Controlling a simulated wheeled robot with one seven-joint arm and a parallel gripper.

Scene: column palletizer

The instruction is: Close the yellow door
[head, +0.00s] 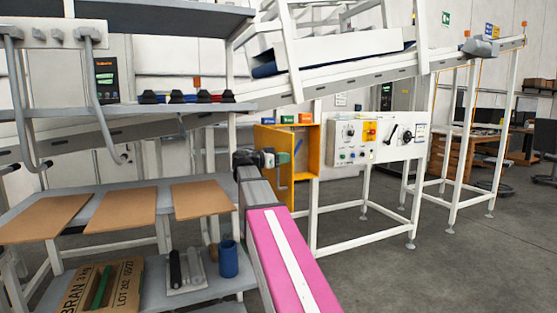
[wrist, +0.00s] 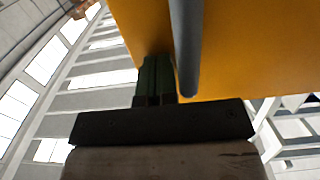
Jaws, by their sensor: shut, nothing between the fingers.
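The yellow door (head: 274,142) stands open, swung out to the left of its yellow cabinet (head: 314,150), which is mounted on the white frame. My gripper (head: 283,157) is at the door in the head view, and my arm partly hides the door's lower part. In the wrist view, the green fingers of my gripper (wrist: 157,72) are shut together with nothing between them. Their tips are close against the yellow door panel (wrist: 240,50); I cannot tell whether they touch. A grey bar handle (wrist: 187,45) on the door runs just right of the fingers.
A white control panel (head: 376,140) with knobs and a lever is right of the cabinet. A grey shelf (head: 110,223) with cardboard sheets stands left. A conveyor (head: 370,72) slopes overhead. The floor (head: 450,270) at front right is clear.

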